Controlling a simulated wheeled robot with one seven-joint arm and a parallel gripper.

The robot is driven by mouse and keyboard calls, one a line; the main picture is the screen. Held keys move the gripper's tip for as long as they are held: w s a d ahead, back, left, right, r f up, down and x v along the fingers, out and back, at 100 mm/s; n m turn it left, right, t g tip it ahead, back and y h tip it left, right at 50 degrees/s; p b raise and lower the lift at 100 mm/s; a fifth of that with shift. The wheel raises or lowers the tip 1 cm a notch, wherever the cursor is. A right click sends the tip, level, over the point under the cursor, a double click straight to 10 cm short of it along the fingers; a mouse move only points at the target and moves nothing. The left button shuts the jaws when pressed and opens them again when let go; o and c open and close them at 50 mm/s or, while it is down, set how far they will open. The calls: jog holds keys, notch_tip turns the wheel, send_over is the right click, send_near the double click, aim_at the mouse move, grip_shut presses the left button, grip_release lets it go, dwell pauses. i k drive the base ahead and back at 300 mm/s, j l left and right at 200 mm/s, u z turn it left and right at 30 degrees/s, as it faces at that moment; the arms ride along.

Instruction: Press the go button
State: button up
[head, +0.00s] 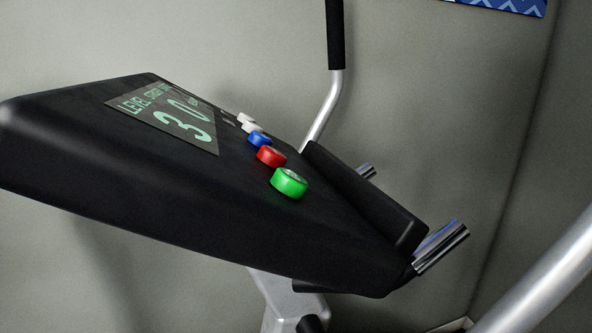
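A black exercise machine console (150,210) fills the left and middle of the head view, its face tilted. A row of raised round buttons runs along the face. The green button (289,183) is nearest; no word shows on it that I can read. Behind it are a red button (271,156), a blue button (259,139) and white buttons (248,125). A display (170,118) on the console shows green characters, with "LEVEL" and a large "3" among them. My gripper is not in view, and nothing touches the buttons.
A silver handlebar with a black grip (335,35) rises behind the console. A black bar (365,195) and a chrome piece (440,247) edge its right side. A thick silver tube (545,275) crosses the lower right. The space above the buttons is clear.

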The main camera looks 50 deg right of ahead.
aim_at(290, 184)
jog(key=k+z, duration=0.45)
jog(key=k+l+z, duration=0.15)
jog(key=z, duration=0.35)
jog(key=k+l, duration=0.05)
